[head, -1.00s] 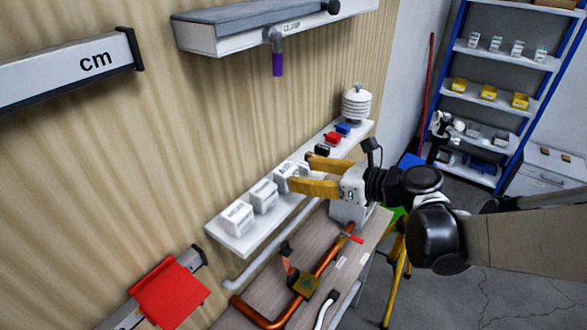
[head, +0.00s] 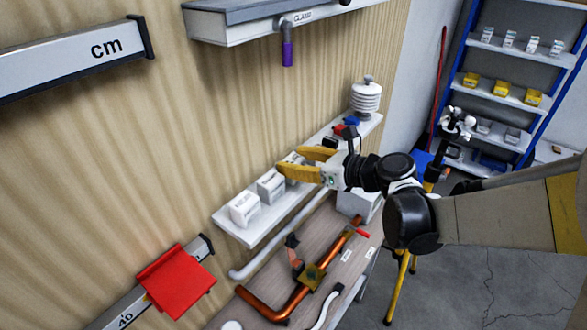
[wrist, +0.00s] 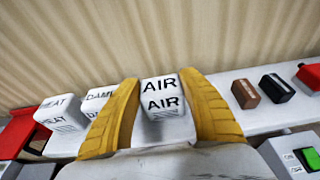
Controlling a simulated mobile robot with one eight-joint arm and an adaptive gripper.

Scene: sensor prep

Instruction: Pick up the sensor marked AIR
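The sensor marked AIR (wrist: 163,98) is a white box on the white wall shelf. In the wrist view it stands between the two yellow fingers of my gripper (wrist: 160,80), its marked faces in plain sight. The fingers are spread to either side, very close to its sides; contact is not clear. In the head view my gripper (head: 292,160) reaches over the shelf, and its fingers hide most of the AIR sensor.
White boxes marked DAMP (wrist: 98,98) and HEAT (wrist: 58,115) stand left of AIR. Brown (wrist: 245,94), black (wrist: 277,88) and red blocks (wrist: 309,76) lie to the right. Below the shelf is a bench with a copper pipe (head: 290,305).

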